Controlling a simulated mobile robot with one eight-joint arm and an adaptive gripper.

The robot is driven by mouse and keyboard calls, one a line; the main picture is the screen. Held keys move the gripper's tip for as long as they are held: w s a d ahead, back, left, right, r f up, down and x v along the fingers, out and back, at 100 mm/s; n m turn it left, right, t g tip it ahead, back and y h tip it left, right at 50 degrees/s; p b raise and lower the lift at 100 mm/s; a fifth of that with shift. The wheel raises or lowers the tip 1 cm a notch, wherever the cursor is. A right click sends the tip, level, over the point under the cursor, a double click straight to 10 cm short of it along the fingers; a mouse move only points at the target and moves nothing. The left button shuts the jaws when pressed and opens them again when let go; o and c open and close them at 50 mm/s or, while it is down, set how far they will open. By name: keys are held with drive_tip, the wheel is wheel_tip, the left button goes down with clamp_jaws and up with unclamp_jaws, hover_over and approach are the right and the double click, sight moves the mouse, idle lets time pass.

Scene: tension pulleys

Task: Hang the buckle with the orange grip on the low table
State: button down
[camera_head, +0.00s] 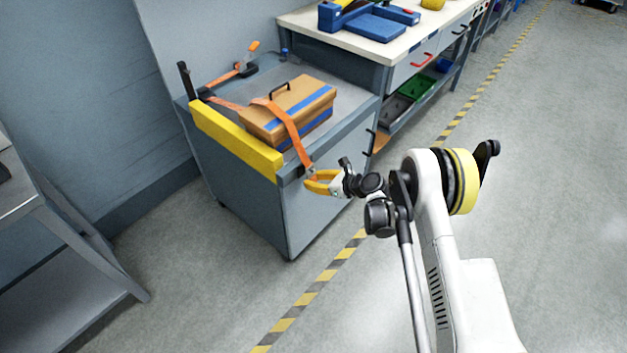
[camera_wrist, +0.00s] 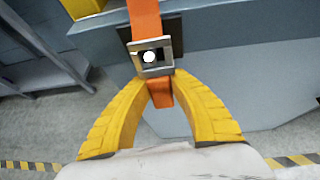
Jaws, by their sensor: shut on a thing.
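The metal buckle (camera_wrist: 138,60) is a square frame at the end of an orange strap (camera_head: 290,127). Its orange grip (camera_wrist: 160,95) hangs below it, between the yellow fingers of my gripper (camera_wrist: 162,78), which are shut on it. In the head view my gripper (camera_head: 310,181) is at the front edge of the low grey table (camera_head: 345,105). In the wrist view the buckle is in front of a dark plate (camera_wrist: 176,32) on the table's side. A bright round spot shows in the buckle's opening; I cannot tell whether a peg passes through.
The strap runs over a brown box (camera_head: 262,122) with blue bands on the table. A yellow bar (camera_head: 235,140) lines the table's left edge. A ratchet handle with an orange end (camera_head: 253,46) stands behind. A workbench (camera_head: 350,42) is beyond; floor at right is clear.

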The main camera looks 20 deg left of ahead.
drive_tip(key=c, duration=1.2)
unclamp_jaws()
drive_tip(key=v, duration=1.2)
drive_tip(key=shift+r, duration=0.1)
